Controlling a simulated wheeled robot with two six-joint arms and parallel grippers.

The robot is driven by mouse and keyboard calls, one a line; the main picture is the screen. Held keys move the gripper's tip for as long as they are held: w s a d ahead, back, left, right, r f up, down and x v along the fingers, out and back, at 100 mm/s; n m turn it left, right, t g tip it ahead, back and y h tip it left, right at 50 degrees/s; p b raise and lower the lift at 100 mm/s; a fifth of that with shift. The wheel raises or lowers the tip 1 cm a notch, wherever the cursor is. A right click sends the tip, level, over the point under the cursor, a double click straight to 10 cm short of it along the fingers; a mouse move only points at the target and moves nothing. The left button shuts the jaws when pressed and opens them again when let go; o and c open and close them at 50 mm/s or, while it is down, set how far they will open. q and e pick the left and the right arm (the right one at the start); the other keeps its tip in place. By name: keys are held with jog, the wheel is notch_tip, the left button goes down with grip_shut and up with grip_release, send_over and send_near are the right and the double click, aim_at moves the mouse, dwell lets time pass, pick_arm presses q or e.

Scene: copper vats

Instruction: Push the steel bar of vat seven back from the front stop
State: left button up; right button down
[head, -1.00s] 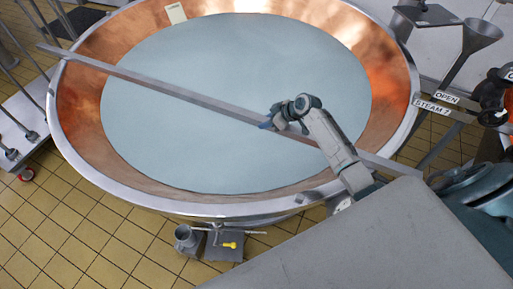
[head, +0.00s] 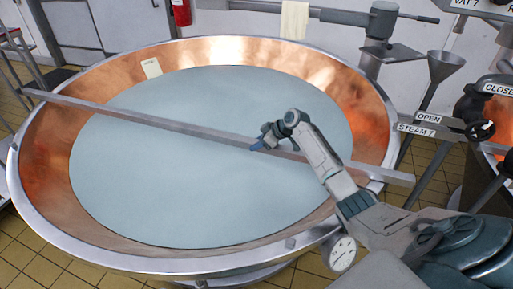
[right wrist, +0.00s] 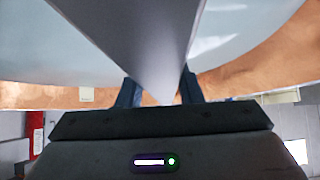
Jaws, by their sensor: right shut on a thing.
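The steel bar (head: 120,118) lies across the copper vat (head: 385,118), over the pale liquid, both ends reaching past the rim. My right gripper (head: 266,143) is shut on the bar, right of its middle. In the right wrist view the bar (right wrist: 155,50) runs between the two fingers (right wrist: 160,92) of this gripper. A "STEAM 7" label (head: 416,130) is right of the vat. My left gripper is not in view.
A pressure gauge (head: 343,253) is at the near right of the vat. A funnel (head: 443,67) and valve handles (head: 481,130) stand on the right. A pale card (head: 152,68) is on the far inner wall. A cloth (head: 295,20) hangs behind.

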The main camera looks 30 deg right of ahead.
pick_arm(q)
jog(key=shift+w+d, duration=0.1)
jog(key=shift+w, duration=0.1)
pick_arm(e)
jog(key=shift+w+d, duration=0.1)
jog(key=c, duration=1)
grip_release()
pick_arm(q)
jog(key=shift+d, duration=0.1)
pick_arm(e)
jog(key=shift+s+d+r, duration=0.2)
jog(key=b+v, duration=0.1)
jog(key=v, duration=0.8)
jog(key=shift+f, duration=0.1)
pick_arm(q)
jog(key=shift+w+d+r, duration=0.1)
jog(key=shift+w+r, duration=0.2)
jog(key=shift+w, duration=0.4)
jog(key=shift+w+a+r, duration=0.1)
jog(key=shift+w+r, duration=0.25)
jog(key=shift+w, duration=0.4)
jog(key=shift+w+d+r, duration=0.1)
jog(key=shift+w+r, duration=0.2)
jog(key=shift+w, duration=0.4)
pick_arm(e)
jog(key=shift+s+d+r, duration=0.15)
jog(key=shift+s+r, duration=0.2)
jog(key=shift+r, duration=0.15)
